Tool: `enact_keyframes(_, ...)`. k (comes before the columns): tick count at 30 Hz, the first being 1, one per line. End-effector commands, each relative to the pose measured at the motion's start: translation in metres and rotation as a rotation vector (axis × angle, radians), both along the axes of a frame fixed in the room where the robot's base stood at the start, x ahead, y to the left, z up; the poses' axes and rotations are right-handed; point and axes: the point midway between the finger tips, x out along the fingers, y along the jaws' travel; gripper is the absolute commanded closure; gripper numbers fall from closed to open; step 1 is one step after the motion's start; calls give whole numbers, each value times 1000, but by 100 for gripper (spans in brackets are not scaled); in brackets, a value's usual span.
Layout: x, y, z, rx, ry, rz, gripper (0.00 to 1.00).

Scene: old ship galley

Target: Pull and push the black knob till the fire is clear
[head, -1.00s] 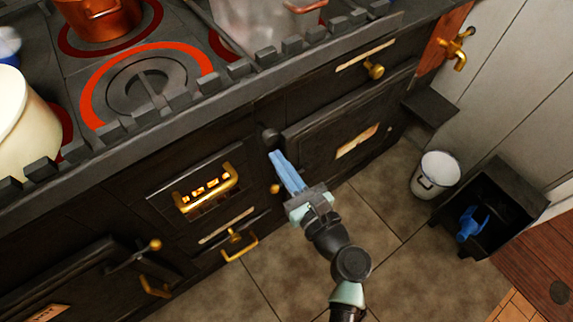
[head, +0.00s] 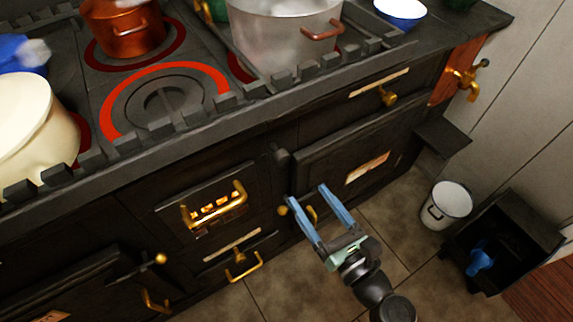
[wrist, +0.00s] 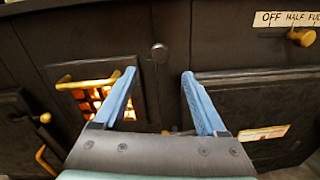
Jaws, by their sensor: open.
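The black knob (head: 282,156) sits on the dark stove front, between the fire grate and the large oven door. It also shows in the wrist view (wrist: 159,52), above and between my fingertips. My gripper (head: 307,193) is open and empty, with its two blue fingers spread. It is below the knob in the head view and apart from it. In the wrist view my gripper (wrist: 158,74) points at the stove front with the knob nearly centred. The fire (wrist: 98,97) glows orange behind the grate with the brass handle (head: 216,210), left of the knob.
The oven door (head: 345,165) is right of the knob. A brass knob (head: 389,98) sits under the top edge at right. Pots, including a large grey one (head: 280,40), stand on the stove top. A white bucket (head: 447,205) and a black bin (head: 510,235) stand on the floor at right.

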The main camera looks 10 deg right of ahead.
Motion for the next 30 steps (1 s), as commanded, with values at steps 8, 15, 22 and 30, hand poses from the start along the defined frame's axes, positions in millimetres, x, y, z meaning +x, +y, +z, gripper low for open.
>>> enact_keyframes(8,48,16,0,-1,-3,3,26)
enact_keyframes(15,92,30,0,-1,-3,2,26)
enact_keyframes(22,114,37,0,-1,-1,1,26)
enact_keyframes(30,117,38,0,-1,0,0,26)
